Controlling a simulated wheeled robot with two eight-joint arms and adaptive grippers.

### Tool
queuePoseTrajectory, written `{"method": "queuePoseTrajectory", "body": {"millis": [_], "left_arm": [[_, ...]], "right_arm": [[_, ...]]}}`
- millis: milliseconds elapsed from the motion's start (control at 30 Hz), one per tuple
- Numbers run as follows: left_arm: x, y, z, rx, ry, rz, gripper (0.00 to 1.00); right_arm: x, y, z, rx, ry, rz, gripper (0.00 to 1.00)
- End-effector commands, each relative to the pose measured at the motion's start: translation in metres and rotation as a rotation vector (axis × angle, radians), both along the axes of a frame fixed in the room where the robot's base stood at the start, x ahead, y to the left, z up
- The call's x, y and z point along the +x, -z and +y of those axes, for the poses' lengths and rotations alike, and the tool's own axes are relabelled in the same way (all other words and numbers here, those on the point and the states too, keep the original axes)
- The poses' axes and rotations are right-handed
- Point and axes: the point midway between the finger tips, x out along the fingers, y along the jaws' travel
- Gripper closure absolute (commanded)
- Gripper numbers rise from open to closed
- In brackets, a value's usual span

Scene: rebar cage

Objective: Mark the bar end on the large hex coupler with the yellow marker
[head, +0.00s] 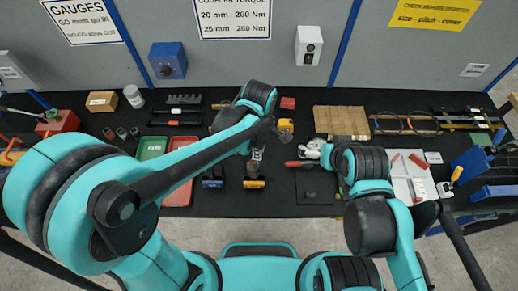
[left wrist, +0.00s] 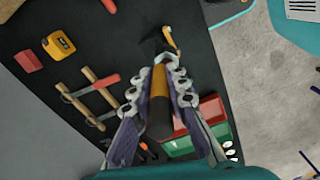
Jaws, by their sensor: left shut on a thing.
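My left gripper (head: 257,156) reaches down over the middle of the table. Small dark cylinders (head: 121,132) stand at the left. My right gripper (head: 318,150) is partly hidden by its arm, near a red-handled tool; its opening is unclear.
A yellow tape measure (head: 286,125) and a red block (head: 288,103) lie behind the left gripper. A green tray (head: 152,148) and a red tray (head: 180,196) lie to its left. A grey wall stands behind the black table.

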Motion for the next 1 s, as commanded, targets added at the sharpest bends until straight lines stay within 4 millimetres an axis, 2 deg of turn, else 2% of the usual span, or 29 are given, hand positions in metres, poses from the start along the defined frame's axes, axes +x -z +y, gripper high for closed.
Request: {"method": "queuePoseTrajectory", "body": {"millis": [800,1000], "left_arm": [[0.000,0.017,0.000,0.000,0.000,0.000,1.00],[-0.001,0.016,0.004,0.000,-0.002,0.000,1.00]], "right_arm": [[0.000,0.016,0.000,0.000,0.000,0.000,0.00],[0.000,0.015,0.000,0.000,0.000,0.000,0.00]]}}
